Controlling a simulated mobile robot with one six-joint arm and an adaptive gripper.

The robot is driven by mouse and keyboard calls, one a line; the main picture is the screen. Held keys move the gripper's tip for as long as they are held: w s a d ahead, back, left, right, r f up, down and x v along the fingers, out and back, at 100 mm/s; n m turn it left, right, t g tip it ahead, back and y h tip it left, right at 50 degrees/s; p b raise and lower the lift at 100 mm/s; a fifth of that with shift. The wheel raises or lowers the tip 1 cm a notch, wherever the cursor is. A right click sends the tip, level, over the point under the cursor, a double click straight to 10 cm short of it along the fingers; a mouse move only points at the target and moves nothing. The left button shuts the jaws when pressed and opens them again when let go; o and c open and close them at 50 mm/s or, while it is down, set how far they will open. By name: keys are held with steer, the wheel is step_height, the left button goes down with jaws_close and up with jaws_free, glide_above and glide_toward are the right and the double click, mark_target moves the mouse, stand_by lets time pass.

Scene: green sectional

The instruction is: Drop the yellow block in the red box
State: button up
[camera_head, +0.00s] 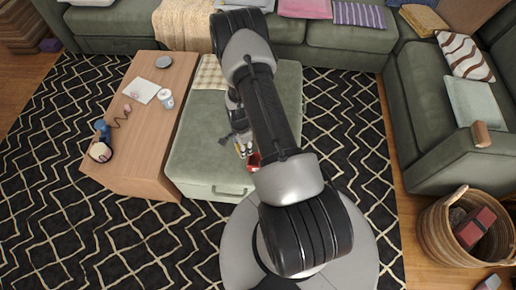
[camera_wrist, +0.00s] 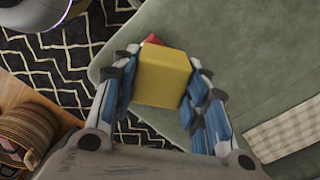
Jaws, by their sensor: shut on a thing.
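The yellow block (camera_wrist: 163,77) is held between the blue-padded fingers of my gripper (camera_wrist: 160,84) in the wrist view. Behind the block, a small part of a red thing (camera_wrist: 153,40) shows; the block hides the rest. In the head view my gripper (camera_head: 241,145) is over the near part of the green ottoman, partly covered by my arm. A red thing (camera_head: 254,161) shows beside my arm at that spot, too covered to tell if it is the red box. I cannot tell the block's height above it.
A wooden coffee table (camera_head: 150,135) with a mug (camera_head: 167,99), paper and small items stands left of the ottoman (camera_head: 205,165). A wicker basket (camera_head: 437,228) at the right holds a dark red box-like thing (camera_head: 475,228). Green sofas line the back and right. Patterned rug lies between.

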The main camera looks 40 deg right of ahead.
steer(key=shift+s+d+f+m+b, duration=0.45)
steer(key=shift+d+f+m+b, duration=0.6)
steer(key=shift+f, duration=1.05)
steer(key=shift+s+d+f+m+b, duration=0.4)
steer(key=shift+d+f+m+b, duration=0.4)
steer(key=shift+f+m, duration=0.9)
steer(key=shift+s+d+f+m+b, duration=0.45)
steer(key=shift+d+f+m+b, duration=0.45)
steer(key=shift+f, duration=1.55)
steer(key=o, duration=1.1)
steer(key=shift+o, duration=0.2)
steer(key=shift+r, duration=0.1)
step_height(320, 180, up, 12)
